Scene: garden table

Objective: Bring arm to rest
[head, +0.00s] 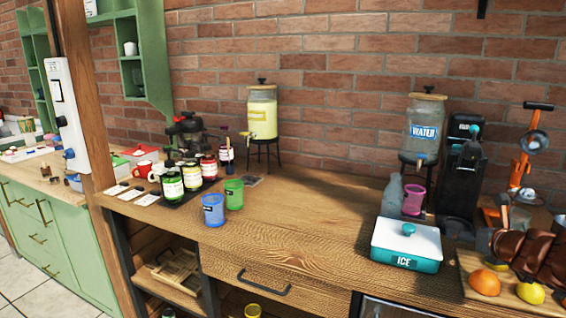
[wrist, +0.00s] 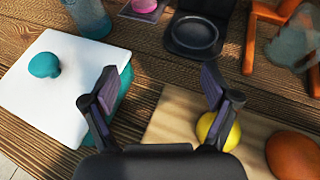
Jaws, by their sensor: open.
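My gripper (wrist: 160,84) shows in the wrist view with its two dark fingers spread wide and nothing between them. It hangs over the wooden counter between the white-lidded ice box (wrist: 55,85) on the left and a light cutting board (wrist: 165,118) on the right. A yellow fruit (wrist: 206,127) is partly hidden behind the right finger.
The ice box (head: 405,243), pink cup (head: 413,200), water dispenser (head: 425,130) and black machine (head: 461,165) stand close together on the right. An orange (head: 488,282) and a lemon (head: 531,293) lie on the board. The counter's middle (head: 310,215) is clear.

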